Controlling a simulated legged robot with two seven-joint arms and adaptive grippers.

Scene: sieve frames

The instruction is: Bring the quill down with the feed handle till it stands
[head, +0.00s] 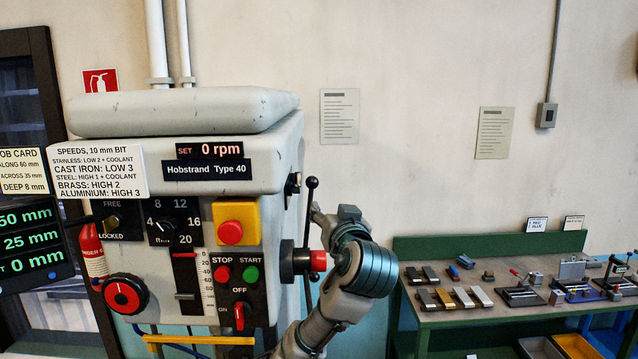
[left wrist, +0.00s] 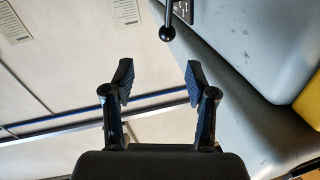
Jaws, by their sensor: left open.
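The drill head (head: 260,170) is a pale grey casting facing me. On its right side is the feed hub (head: 293,261) with a red cap (head: 318,261). The feed handle (head: 309,205) is a thin rod rising from there to a black ball knob. My left gripper (head: 318,213) is close to the right of this rod, partly hidden by my wrist. In the left wrist view the gripper (left wrist: 160,80) is open and empty. The handle's ball knob (left wrist: 167,33) lies beyond the fingertips, roughly between them. The quill is not visible. My right gripper is out of view.
A depth scale (head: 208,284) with a slider, a red dial (head: 125,294) and stop and start buttons (head: 236,273) are on the front. The display (head: 221,150) reads 0 rpm. A green bench (head: 440,318) with tools stands at the right.

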